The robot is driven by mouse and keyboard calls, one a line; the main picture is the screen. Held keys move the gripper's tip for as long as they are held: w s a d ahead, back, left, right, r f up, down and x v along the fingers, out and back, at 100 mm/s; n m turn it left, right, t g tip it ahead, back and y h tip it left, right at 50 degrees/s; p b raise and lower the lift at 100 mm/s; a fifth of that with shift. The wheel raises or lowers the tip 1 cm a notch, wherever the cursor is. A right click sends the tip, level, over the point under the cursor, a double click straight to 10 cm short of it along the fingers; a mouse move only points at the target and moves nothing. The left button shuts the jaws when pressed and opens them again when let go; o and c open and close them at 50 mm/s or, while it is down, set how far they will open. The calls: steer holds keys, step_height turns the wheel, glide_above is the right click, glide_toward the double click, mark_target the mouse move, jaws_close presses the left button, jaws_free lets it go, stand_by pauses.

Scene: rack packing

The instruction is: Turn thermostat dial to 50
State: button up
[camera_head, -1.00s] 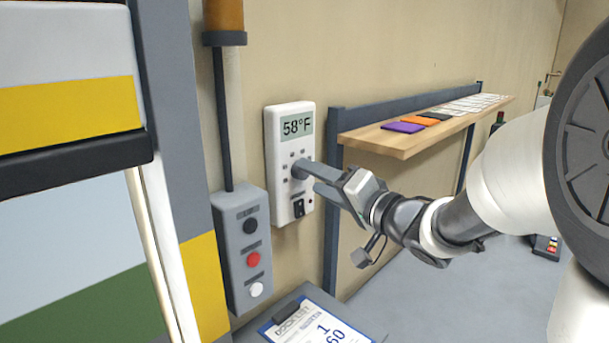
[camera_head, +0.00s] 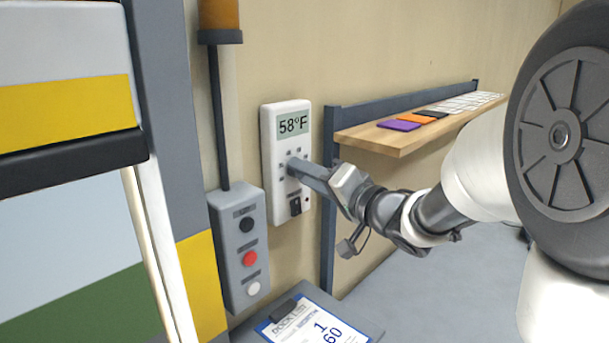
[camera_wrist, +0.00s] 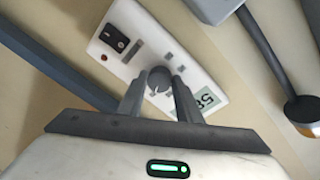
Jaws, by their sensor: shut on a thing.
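The white thermostat (camera_head: 272,150) is fixed upright on the wall, and its display (camera_head: 293,124) reads 58°F. Its round grey dial (camera_wrist: 159,79) shows in the wrist view between my fingertips. My gripper (camera_head: 296,167) reaches in from the right and is shut on the dial; it also shows in the wrist view (camera_wrist: 158,88). In the head view my fingers hide the dial. A black rocker switch (camera_head: 295,206) sits low on the thermostat.
A grey button box (camera_head: 232,245) with black, red and white buttons is left of the thermostat. A wooden shelf (camera_head: 400,144) with coloured cards is to the right, beside a dark blue post (camera_head: 328,230). A clipboard (camera_head: 290,325) lies below.

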steer(key=shift+f+n+b, duration=0.15)
steer(key=shift+n+b, duration=0.15)
steer(key=shift+b, duration=0.05)
steer(key=shift+w+d+r+m+g+y+b, duration=0.15)
steer(key=shift+m+g+y+b, duration=0.4)
steer(key=shift+m+b, duration=4.3)
steer(key=shift+w+d+m+g+y+b, duration=0.15)
steer(key=shift+m+g+y+b, duration=0.35)
steer(key=shift+m+b, duration=4.3)
steer(key=shift+w+d+r+m+g+y+b, duration=0.15)
steer(key=shift+m+g+y+b, duration=0.4)
steer(key=shift+m+b, duration=4.3)
steer(key=m+p, duration=0.4)
steer(key=p, duration=0.1)
steer(key=shift+m, duration=0.4)
steer(key=o, duration=1)
